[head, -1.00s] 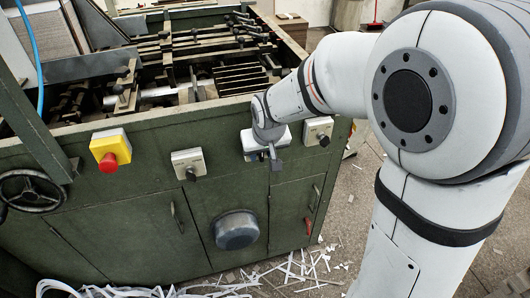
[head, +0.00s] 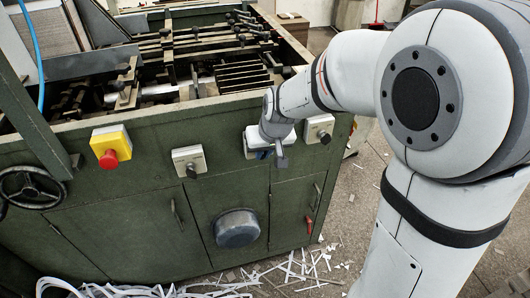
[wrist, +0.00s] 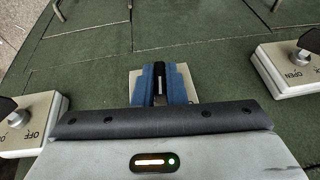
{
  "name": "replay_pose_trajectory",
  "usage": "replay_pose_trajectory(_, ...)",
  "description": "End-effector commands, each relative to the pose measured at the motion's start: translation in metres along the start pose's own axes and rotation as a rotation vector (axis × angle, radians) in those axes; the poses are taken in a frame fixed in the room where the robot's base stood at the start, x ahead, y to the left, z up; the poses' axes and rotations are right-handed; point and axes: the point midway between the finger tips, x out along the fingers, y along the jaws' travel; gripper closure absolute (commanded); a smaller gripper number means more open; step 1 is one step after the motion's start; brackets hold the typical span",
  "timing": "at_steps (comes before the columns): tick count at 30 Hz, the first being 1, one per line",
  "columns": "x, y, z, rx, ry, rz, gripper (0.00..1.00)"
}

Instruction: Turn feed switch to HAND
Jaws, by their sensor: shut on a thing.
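The feed switch's cream plate (wrist: 136,88) shows behind my fingers in the wrist view, on the green machine front. Its dark knob (wrist: 160,77) stands between the two blue finger pads of my gripper (wrist: 161,90), which is shut on it. The switch's lettering is hidden, so I cannot read the position. In the head view, my gripper (head: 270,154) is at the middle switch box, whose plate (head: 249,141) is mostly covered by the wrist.
In the head view, a switch (head: 188,161) and a yellow box with a red button (head: 111,147) are left; another switch (head: 318,129) is right. Paper strips (head: 290,270) litter the floor.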

Motion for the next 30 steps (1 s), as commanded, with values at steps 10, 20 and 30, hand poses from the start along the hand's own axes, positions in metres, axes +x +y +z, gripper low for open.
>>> replay_pose_trajectory(10, 0.0044, 0.0069, -0.0056, 0.087, 0.032, -0.198, 1.00)
replay_pose_trajectory(20, 0.0042, 0.0102, -0.0053, 0.185, 0.031, -0.441, 1.00)
replay_pose_trajectory(30, 0.0010, 0.0104, -0.0062, 0.249, 0.028, -0.600, 1.00)
